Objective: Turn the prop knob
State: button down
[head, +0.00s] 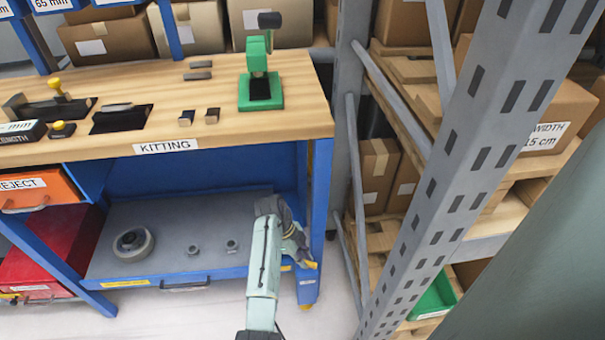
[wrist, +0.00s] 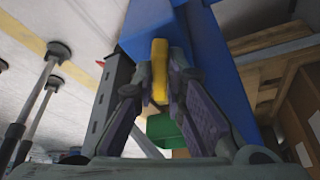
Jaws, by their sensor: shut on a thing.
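The yellow prop knob (wrist: 159,72) stands out against blue metal in the wrist view, between the two fingertips of my gripper (wrist: 161,88). The fingers press on it from both sides. In the head view my gripper (head: 301,252) is at the front right leg (head: 320,200) of the blue workbench, below the tabletop. A yellow tip (head: 312,265) shows just beside it there; most of the knob is hidden by the gripper. I cannot tell how far the knob is turned.
A grey lower shelf (head: 185,225) with a round grey part (head: 133,242) lies left of my arm. A grey rack upright (head: 460,150) and cartons stand close on the right. A green press (head: 260,80) sits on the wooden tabletop (head: 225,115).

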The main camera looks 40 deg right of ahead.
jog(key=shift+d+m+y+b, duration=0.15)
jog(key=shift+m+y+b, duration=0.6)
jog(key=shift+m, duration=0.85)
jog(key=c, duration=1.6)
grip_release()
jog(key=shift+c, duration=0.2)
